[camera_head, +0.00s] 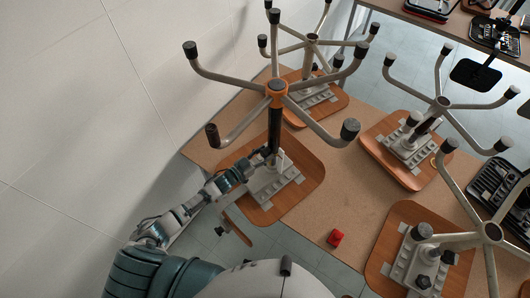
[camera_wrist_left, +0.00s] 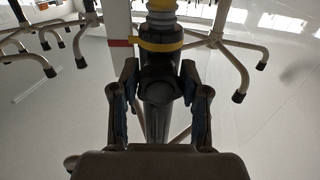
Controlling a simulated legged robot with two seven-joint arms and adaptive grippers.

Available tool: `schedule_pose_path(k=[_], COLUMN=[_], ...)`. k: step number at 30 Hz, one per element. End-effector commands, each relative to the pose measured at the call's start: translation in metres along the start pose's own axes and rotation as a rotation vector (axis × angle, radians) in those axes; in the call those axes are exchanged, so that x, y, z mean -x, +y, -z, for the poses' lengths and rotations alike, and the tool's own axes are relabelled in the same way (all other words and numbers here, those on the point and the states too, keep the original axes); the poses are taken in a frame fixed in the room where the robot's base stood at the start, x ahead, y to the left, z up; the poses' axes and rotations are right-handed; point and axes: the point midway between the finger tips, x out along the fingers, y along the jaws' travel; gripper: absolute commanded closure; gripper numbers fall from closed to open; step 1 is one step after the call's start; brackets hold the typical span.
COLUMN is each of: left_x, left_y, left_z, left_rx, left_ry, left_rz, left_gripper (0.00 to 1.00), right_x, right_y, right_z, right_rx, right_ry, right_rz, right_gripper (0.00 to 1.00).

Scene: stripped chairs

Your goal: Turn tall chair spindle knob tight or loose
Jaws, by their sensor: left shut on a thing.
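The tall chair (camera_head: 276,88) stands upside down on its wooden seat (camera_head: 308,178), its legs spread at the top around an orange ring. Its dark spindle (camera_head: 274,128) rises from a pale base plate. My left gripper (camera_head: 264,158) reaches in from the left, low on the spindle, and is shut on a dark knob there. In the left wrist view, the round black knob (camera_wrist_left: 158,88) sits between the two fingers of my left gripper (camera_wrist_left: 160,100), in front of the spindle. The knob itself is mostly hidden in the head view. My right gripper is not in view.
Other upturned chairs stand behind (camera_head: 311,45) and to the right (camera_head: 441,104) on the brown table (camera_head: 330,205). A red object (camera_head: 335,238) lies near the front edge. A white wall (camera_head: 90,90) is close on the left.

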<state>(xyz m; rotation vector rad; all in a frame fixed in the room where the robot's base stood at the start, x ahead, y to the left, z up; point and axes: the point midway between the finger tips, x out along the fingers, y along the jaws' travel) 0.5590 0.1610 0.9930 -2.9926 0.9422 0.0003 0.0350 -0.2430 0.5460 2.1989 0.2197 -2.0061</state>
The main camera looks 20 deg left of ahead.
Motion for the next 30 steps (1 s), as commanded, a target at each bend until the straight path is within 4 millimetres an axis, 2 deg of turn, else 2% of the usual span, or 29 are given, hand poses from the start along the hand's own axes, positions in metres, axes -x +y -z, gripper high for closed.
schedule_pose_path(k=[1,2,6,17,30], left_x=[0.000,0.000,0.000,0.001,0.038], left_y=[0.001,0.001,0.000,0.000,0.000], left_z=[0.000,0.000,0.000,0.000,0.000], left_rx=[-0.033,-0.043,-0.040,-0.040,-0.041], left_ry=[0.001,0.001,0.001,0.000,-0.001], left_rz=[-0.001,-0.001,-0.001,0.000,0.000], left_gripper=[1.00,0.50,0.15,0.13,0.13], right_x=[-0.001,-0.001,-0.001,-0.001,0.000], right_y=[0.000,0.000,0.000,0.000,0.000], right_z=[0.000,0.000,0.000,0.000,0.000], right_rx=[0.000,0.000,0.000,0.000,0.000], right_ry=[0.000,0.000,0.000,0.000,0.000], right_rz=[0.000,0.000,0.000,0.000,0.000], right_gripper=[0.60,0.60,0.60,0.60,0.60])
